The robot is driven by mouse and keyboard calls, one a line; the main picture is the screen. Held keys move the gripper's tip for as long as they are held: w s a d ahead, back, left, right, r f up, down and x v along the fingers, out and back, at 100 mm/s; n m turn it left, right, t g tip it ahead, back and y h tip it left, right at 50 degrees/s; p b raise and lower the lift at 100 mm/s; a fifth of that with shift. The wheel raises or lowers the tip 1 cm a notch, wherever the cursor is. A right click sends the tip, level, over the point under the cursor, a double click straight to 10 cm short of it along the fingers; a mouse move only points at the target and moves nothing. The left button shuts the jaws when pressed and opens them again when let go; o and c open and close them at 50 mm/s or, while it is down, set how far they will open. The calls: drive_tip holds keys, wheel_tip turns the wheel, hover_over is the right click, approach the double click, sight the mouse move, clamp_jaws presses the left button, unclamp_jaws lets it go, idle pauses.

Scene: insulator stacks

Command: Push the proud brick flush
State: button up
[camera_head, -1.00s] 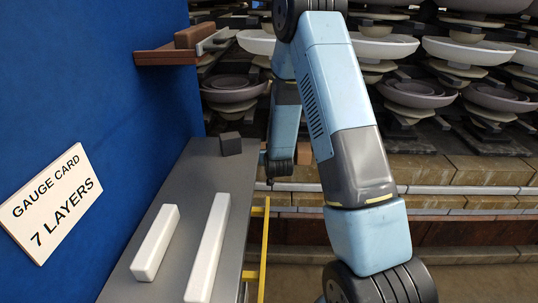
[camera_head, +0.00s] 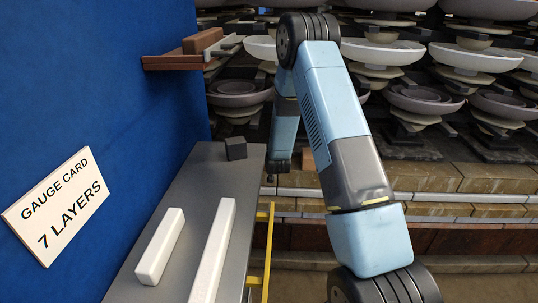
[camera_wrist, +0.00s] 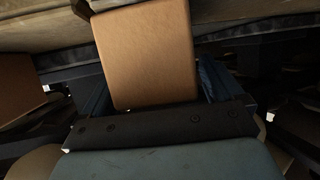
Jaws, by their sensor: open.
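In the wrist view, an orange-brown brick (camera_wrist: 148,52) stands out large and close, directly ahead of my gripper (camera_wrist: 152,88). Dark blue fingers show on either side of its lower part, and the jaws are apart. I cannot tell whether the gripper touches the brick. In the head view, the end of my arm hangs in front of the stepped brick courses (camera_head: 410,177). A small brown block face (camera_head: 307,159) shows beside it, partly hidden by my arm. The fingers are not clear in that view.
A grey bench (camera_head: 190,200) holds two long white bars and a dark cube (camera_head: 236,148). A yellow rail (camera_head: 267,250) runs along its edge. A brown shelf (camera_head: 175,62) juts from the blue wall. A gauge card (camera_head: 57,207) reads 7 layers. Stacked insulators (camera_head: 470,60) fill the back.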

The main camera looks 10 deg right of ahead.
drive_tip(key=c, duration=1.6)
drive_tip(key=shift+d, duration=0.7)
drive_tip(key=o, duration=1.7)
drive_tip(key=v, duration=1.3)
drive_tip(key=shift+s, duration=0.35)
drive_tip(key=shift+r, duration=0.15)
